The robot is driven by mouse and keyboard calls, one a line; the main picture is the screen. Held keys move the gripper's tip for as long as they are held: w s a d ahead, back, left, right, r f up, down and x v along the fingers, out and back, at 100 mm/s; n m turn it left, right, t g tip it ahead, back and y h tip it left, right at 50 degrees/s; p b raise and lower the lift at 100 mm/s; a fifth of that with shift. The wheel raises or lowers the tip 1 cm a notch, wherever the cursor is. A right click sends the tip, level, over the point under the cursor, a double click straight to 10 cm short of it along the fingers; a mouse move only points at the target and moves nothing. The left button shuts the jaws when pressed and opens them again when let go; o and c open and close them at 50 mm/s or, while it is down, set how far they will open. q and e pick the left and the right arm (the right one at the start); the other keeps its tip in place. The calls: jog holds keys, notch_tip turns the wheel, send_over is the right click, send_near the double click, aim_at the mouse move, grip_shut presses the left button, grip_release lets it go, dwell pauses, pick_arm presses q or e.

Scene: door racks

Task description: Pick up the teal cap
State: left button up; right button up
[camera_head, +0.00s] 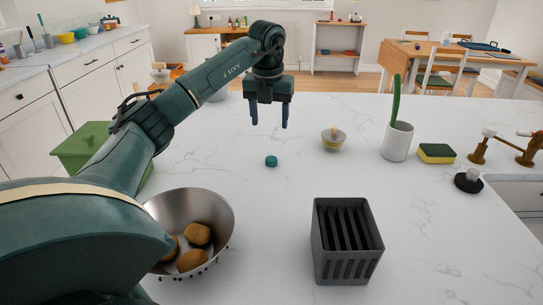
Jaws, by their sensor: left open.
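The small round teal cap (271,161) lies on the white marble counter (255,215), near the middle of the view. My left gripper (269,117) points down beyond and above the cap, with its two blue-tipped fingers spread apart and nothing between them. It is clear of the cap. The cap is fully in sight. My right gripper does not show.
A steel colander (222,225) with brown round items is near left, partly behind my arm. A dark slotted rack (347,265) stands near right. The counter around the cap is free.

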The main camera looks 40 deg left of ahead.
aim_at(271, 159)
pick_arm(q)
jog(key=f, duration=0.8)
jog(key=w+f+p, duration=0.1)
jog(key=f, duration=0.3)
jog(key=shift+a+f, duration=0.1)
jog(key=shift+a, duration=0.1)
jog(key=shift+c, duration=0.2)
jog(key=c, duration=1)
